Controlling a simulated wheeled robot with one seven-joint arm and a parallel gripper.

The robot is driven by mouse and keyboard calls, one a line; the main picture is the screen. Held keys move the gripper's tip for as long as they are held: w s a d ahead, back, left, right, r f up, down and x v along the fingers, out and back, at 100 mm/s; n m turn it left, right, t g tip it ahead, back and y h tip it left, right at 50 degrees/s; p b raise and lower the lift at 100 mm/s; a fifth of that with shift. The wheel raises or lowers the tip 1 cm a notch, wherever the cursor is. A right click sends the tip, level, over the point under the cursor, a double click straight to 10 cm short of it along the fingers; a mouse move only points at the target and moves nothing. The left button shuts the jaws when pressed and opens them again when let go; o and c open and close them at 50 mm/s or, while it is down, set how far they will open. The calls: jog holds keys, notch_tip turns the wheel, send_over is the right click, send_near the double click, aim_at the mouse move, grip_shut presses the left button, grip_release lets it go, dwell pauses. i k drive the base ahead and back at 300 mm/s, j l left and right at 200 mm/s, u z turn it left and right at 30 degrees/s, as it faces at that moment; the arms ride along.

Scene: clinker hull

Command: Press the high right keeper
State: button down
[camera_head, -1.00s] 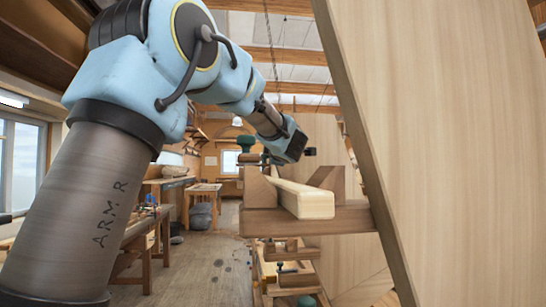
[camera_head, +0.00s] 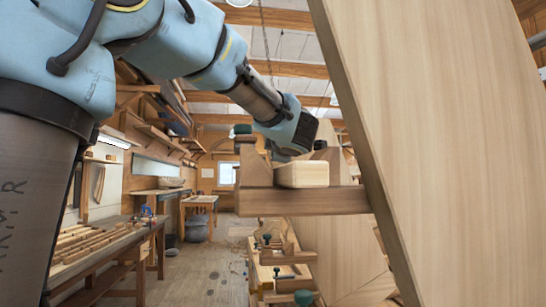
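A wooden bracket (camera_head: 340,199) juts left from the big pale plank panel (camera_head: 440,130). A pale squared bar (camera_head: 302,174) lies on it, end towards me, between a left wooden upright (camera_head: 253,162) and a right upright (camera_head: 336,163). A dark green knob (camera_head: 242,130) shows at the bracket's upper left. I cannot tell for sure which part is the high right keeper. My gripper (camera_head: 290,154) is at the end of the blue arm, just above and behind the bar. Its fingers are hidden or too dark to read, and I cannot tell whether it touches anything.
Lower brackets with green knobs (camera_head: 267,239) stand below the upper one. A workbench with wooden strips (camera_head: 85,243) is at the left. The panel's slanting edge is close on the right.

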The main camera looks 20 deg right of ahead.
aim_at(243, 132)
jog(key=i+j, duration=0.7)
